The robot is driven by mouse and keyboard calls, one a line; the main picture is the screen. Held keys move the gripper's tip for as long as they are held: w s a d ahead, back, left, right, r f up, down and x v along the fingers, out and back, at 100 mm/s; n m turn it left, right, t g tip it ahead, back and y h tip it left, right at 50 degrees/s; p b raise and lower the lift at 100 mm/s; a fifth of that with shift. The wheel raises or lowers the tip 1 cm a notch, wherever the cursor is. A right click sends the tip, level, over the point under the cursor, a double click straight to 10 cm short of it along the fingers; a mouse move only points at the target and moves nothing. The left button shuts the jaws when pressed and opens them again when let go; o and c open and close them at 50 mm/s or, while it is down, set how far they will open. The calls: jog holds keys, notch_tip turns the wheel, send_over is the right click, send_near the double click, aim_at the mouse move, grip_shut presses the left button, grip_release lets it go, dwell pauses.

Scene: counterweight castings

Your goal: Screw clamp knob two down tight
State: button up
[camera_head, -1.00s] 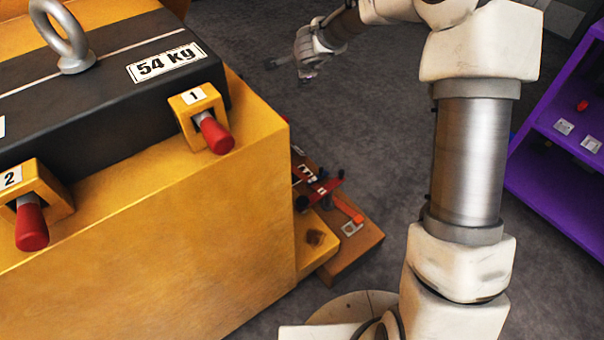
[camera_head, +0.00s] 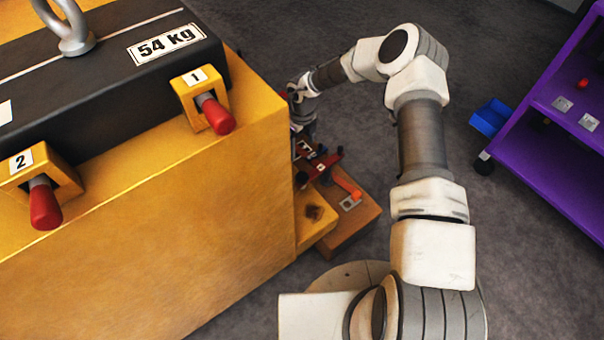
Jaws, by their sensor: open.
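A red clamp piece (camera_head: 318,170) with small black knobs lies on a low brown wooden base beside the yellow block. One black knob (camera_head: 339,151) stands at its right end and another (camera_head: 301,180) at its near left. No number is readable on these knobs, so I cannot tell which is two. My gripper (camera_head: 302,133) is open just above and behind the clamp piece, close to the yellow block's right side. Its fingertips are small and partly hidden. A bracket labelled 2 (camera_head: 22,163) with a red-handled pin (camera_head: 45,205) sits on the yellow block at left.
The large yellow block (camera_head: 200,230) fills the left, carrying a dark 54 kg weight (camera_head: 100,105) and a bracket labelled 1 (camera_head: 197,78). A purple shelf (camera_head: 560,165) and blue bin (camera_head: 490,117) stand right. Grey floor between is clear.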

aim_at(302, 176)
notch_tip(302, 176, down, 17)
jog(key=b, duration=0.6)
jog(key=shift+r, duration=0.1)
jog(key=c, duration=1.4)
